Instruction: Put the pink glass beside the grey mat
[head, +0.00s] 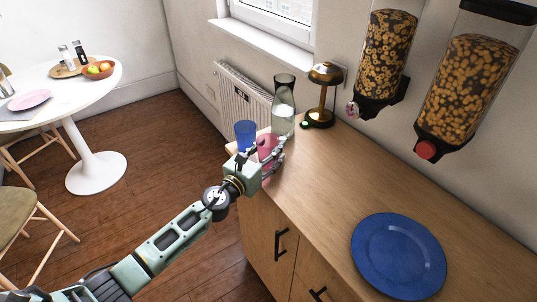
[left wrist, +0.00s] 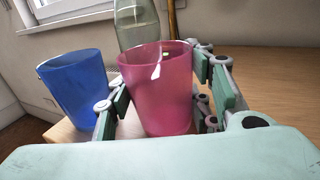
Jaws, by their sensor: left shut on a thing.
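The pink glass (left wrist: 158,95) stands upright between the fingers of my left gripper (left wrist: 160,105), which is shut on it. In the head view the pink glass (head: 267,144) shows partly behind my left gripper (head: 264,156), at the far end of the wooden counter. Whether its base touches the counter is hard to tell. A grey mat (head: 22,114) shows at the left edge of the head view, on the round white table, partly cut off, with a pink plate (head: 30,99) on it. My right gripper is not in view.
A blue glass (head: 245,134) stands just left of the pink glass. A glass carafe (head: 283,112) and a brass lamp (head: 322,95) stand behind. A blue plate (head: 398,256) lies on the counter (head: 325,180). The white table (head: 75,102) holds a fruit bowl (head: 98,69); chairs stand near it.

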